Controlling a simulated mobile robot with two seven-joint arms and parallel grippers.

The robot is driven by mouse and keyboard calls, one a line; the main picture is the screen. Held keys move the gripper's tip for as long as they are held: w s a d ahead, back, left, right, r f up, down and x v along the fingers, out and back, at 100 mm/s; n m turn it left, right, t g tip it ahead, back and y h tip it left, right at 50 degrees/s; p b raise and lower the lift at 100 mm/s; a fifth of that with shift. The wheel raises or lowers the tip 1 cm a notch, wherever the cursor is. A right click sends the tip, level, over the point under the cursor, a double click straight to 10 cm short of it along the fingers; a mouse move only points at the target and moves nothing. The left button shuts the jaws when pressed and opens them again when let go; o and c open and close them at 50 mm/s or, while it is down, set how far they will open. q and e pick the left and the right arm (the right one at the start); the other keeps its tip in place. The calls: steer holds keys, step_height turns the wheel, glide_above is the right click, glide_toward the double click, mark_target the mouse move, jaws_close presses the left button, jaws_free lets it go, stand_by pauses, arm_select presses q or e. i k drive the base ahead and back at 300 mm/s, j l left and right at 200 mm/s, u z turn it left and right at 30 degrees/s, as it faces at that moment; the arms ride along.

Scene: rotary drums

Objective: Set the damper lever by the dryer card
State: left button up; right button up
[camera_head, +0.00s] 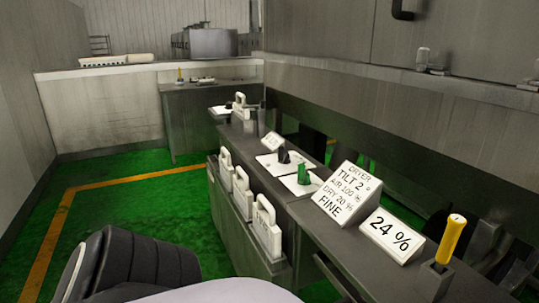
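The dryer card (346,194) is a white slanted card on the dark counter, reading "DRYER, TILT 2, AIR 100 %, DRY 20 %, FINE"; the small print is partly blurred. To its right a second white card (392,237) reads "24 %". Right of that, a lever with a yellow handle (451,239) stands in a dark base, leaning slightly right. A green lever (304,174) and a black lever (283,155) stand on white plates left of the dryer card. No label shows which one is the damper lever. Neither gripper is in view.
White handled plates (265,231) hang along the counter's front. A small card (272,142) stands behind the black lever. A side table (190,88) holds another yellow-handled item at the back. Green floor (150,222) with a yellow line is open on the left.

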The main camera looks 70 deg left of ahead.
mark_target(283, 154)
steer(key=u, duration=2.05)
